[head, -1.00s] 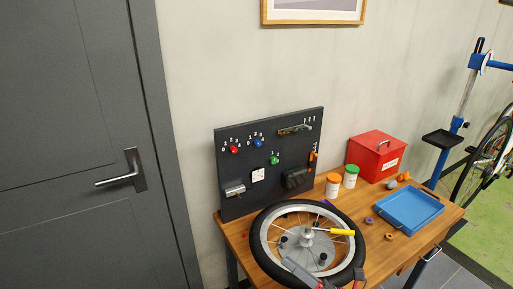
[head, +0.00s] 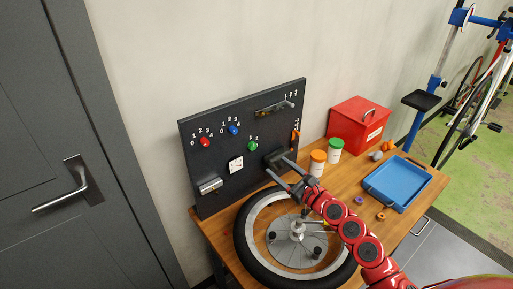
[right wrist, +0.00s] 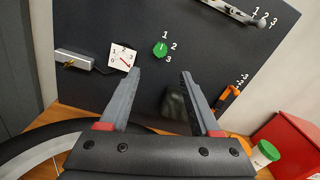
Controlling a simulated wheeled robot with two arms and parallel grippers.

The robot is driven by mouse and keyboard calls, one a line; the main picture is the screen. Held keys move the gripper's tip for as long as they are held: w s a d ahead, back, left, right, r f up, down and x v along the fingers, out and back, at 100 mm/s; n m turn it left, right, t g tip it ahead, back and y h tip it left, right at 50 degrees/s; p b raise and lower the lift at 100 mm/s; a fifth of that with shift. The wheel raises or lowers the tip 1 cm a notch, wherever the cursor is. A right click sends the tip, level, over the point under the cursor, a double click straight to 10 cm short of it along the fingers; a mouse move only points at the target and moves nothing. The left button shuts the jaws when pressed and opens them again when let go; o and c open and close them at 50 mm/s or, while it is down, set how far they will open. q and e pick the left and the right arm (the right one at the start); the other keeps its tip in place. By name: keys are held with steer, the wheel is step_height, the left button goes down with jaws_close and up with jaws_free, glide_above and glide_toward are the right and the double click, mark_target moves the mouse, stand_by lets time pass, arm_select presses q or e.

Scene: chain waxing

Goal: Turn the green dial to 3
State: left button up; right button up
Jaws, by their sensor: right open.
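The green dial (head: 252,146) is on the black upright panel (head: 215,130), with printed numbers beside it. In the right wrist view the green dial (right wrist: 160,49) has 1 above right, 2 to the right and 3 below right. A faint light mark on it seems to point up, but its exact setting is unclear. My right gripper (head: 276,165) is open and empty, in front of the panel, below and right of the dial. In the right wrist view its fingertips (right wrist: 160,73) lie either side below the dial, apart from it. My left gripper is out of view.
A white gauge with a red needle (right wrist: 122,58) is left of the dial. Red (head: 205,142) and blue (head: 233,130) knobs are higher on the panel. A dark block (right wrist: 175,103) shows between my fingers. The wheel (head: 250,225), jars, red box (head: 357,125) and blue tray (head: 398,184) crowd the table.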

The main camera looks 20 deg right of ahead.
mark_target(254, 147)
steer(key=p+x, duration=0.1)
steer(key=x, duration=0.9)
steer(key=shift+w, duration=0.15)
steer(key=shift+w+a+p, duration=0.3)
steer(key=shift+w, duration=0.3)
steer(key=shift+c, duration=0.3)
jaws_close()
